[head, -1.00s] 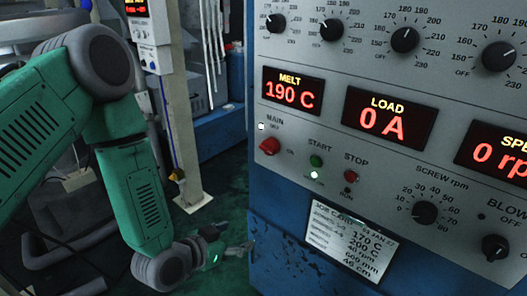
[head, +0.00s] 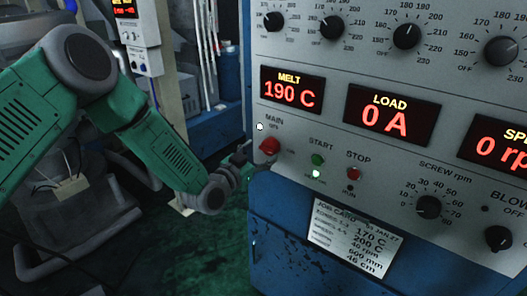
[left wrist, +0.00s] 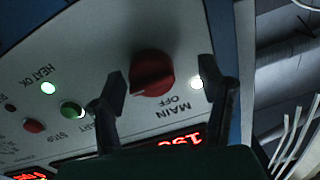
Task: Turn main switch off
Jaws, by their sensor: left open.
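The main switch is a red rotary knob (head: 269,146) at the left edge of the grey control panel, with MAIN and OFF lettering above it. In the left wrist view the knob (left wrist: 152,73) appears large, with the lettering upside down. The knob's exact pointer direction is unclear. My right gripper is not in view.
A lit white lamp (head: 260,127) is beside the knob. The green START button (head: 317,160) and red STOP button (head: 354,173) are to its right, near one finger in the wrist view. The MELT display (head: 292,90) reads 190 C. A job card (head: 352,240) hangs below.

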